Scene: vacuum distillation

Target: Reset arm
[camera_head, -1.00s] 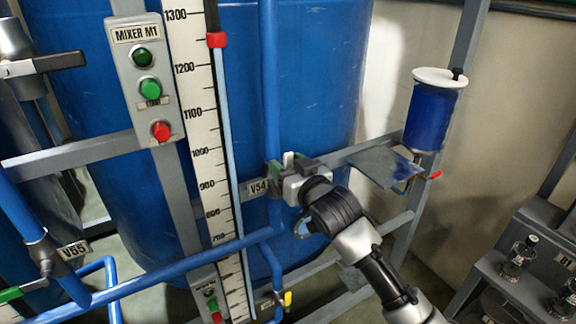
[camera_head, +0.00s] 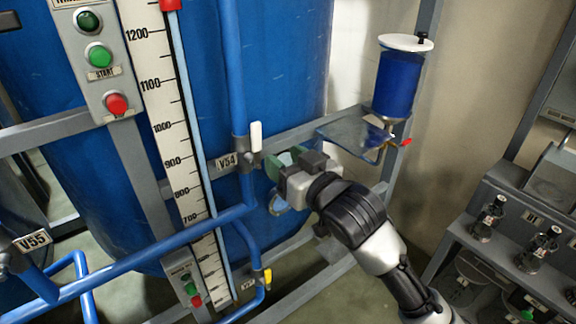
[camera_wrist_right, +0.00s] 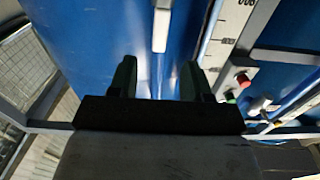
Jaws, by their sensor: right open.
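My right gripper (camera_head: 281,166) is in front of the blue tank (camera_head: 290,60), just right of the valve V54 (camera_head: 241,150) and its white handle (camera_head: 255,137). In the right wrist view its two dark green fingers (camera_wrist_right: 158,80) stand apart with nothing between them. The white handle also shows in the right wrist view (camera_wrist_right: 161,28), beyond the fingertips. The gripper appears apart from the handle. My left gripper is not in view.
A level scale (camera_head: 165,110) and a button panel (camera_head: 98,60) stand left of the valve. A blue container with a white lid (camera_head: 398,82) hangs at the right above a small metal plate (camera_head: 350,135). Glass bottles (camera_head: 488,217) stand on a shelf at the right.

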